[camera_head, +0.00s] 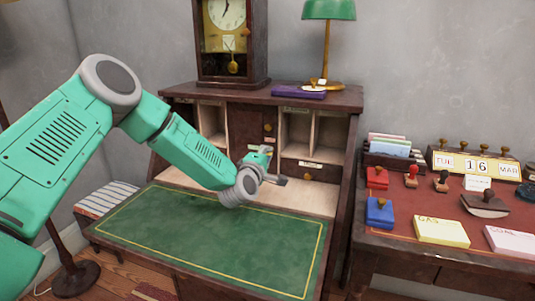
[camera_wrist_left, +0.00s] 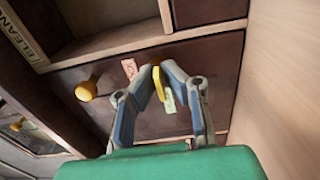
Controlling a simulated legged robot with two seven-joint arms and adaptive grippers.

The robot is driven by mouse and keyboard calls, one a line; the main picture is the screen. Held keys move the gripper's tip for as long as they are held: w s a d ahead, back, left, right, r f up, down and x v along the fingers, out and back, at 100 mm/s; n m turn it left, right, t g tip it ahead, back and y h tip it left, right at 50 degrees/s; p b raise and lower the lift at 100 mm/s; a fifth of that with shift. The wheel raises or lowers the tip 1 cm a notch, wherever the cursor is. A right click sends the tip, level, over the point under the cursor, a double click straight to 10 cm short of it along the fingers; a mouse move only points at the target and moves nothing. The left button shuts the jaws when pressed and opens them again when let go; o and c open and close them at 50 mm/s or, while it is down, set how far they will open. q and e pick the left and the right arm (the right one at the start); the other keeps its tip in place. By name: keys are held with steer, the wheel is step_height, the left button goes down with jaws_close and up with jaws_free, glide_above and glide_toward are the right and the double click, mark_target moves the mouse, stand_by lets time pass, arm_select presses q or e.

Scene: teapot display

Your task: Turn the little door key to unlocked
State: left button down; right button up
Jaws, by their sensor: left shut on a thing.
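My left gripper (camera_head: 279,180) reaches to the front of the wooden desk's cubby unit. In the left wrist view its two fingers (camera_wrist_left: 159,76) come together on a small yellow key (camera_wrist_left: 156,84), which stands at a dark wooden panel (camera_wrist_left: 110,110). The panel has a round yellow knob (camera_wrist_left: 87,90) to the left of the key. A pink tag (camera_wrist_left: 129,69) sits to the upper left of the key and a pale green tag (camera_wrist_left: 168,100) just below right. The fingers hide part of the key, and its exact turn is hard to read. My right gripper is out of view.
The green desk top (camera_head: 200,245) lies clear below my arm. A clock (camera_head: 228,40), a purple book (camera_head: 298,92) and a green lamp (camera_head: 328,12) stand on the desk unit. At right, a side table holds stamps, a calendar (camera_head: 474,165) and note pads (camera_head: 441,231).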

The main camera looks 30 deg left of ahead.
arm_select(q)
steer(key=shift+s+f, duration=0.1)
steer(key=shift+f, duration=0.3)
steer(key=c, duration=1.7)
jaws_free()
steer(key=shift+c, duration=0.2)
steer(key=shift+r, duration=0.15)
steer(key=v, duration=1.1)
steer(key=shift+s, duration=0.35)
